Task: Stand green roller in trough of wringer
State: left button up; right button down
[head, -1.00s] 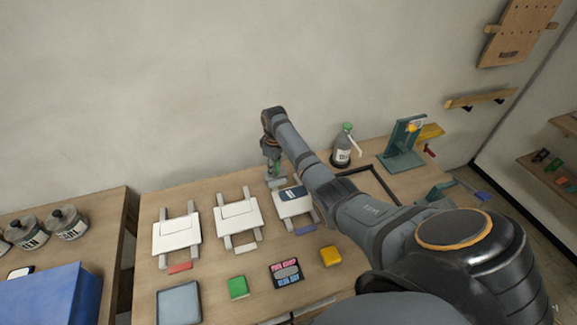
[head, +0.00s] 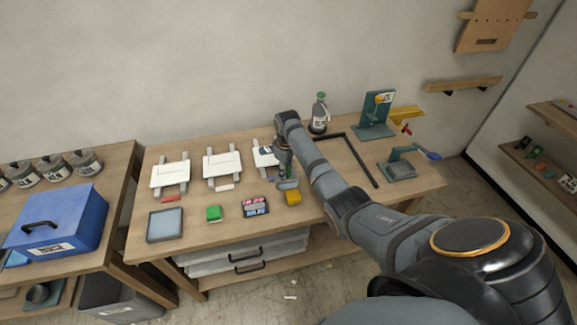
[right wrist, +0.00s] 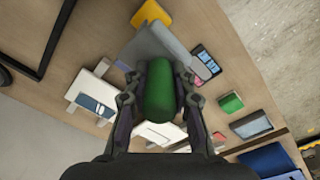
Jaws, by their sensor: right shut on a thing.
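My right gripper (head: 285,168) is shut on a green cylindrical grip, the green roller (right wrist: 160,88), and holds it over the workbench. The green grip fills the space between the fingers in the right wrist view. A wide grey head (right wrist: 150,45) shows beyond it. In the head view this grey part (head: 289,184) is just behind the yellow block. I cannot tell for certain which thing is the wringer; a low grey-green device (head: 398,169) with a blue-ended lever stands at the bench's right. My left gripper is not in view.
A yellow block (head: 293,198), a pink-and-blue card (head: 256,206), a green block (head: 214,213) and a grey tray (head: 165,225) line the front. White boards (head: 222,164) lie behind. A bottle (head: 319,114), black frame (head: 358,160) and teal stand (head: 375,115) are to the right.

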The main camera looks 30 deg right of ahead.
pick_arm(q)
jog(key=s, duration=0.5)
pick_arm(e)
jog(key=s+a+f+m+b, duration=0.1)
jog(key=s+a+f+m, duration=0.1)
jog(key=s+a+f, duration=0.35)
jog(key=s+a+f+m, duration=0.2)
jog(key=s+a, duration=0.6)
pick_arm(q)
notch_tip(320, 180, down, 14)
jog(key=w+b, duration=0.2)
jog(key=b, duration=1)
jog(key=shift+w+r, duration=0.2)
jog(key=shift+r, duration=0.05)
pick_arm(e)
notch_tip(320, 180, down, 12)
jog(key=s+m, duration=0.1)
jog(key=s, duration=0.1)
jog(key=shift+a, duration=0.45)
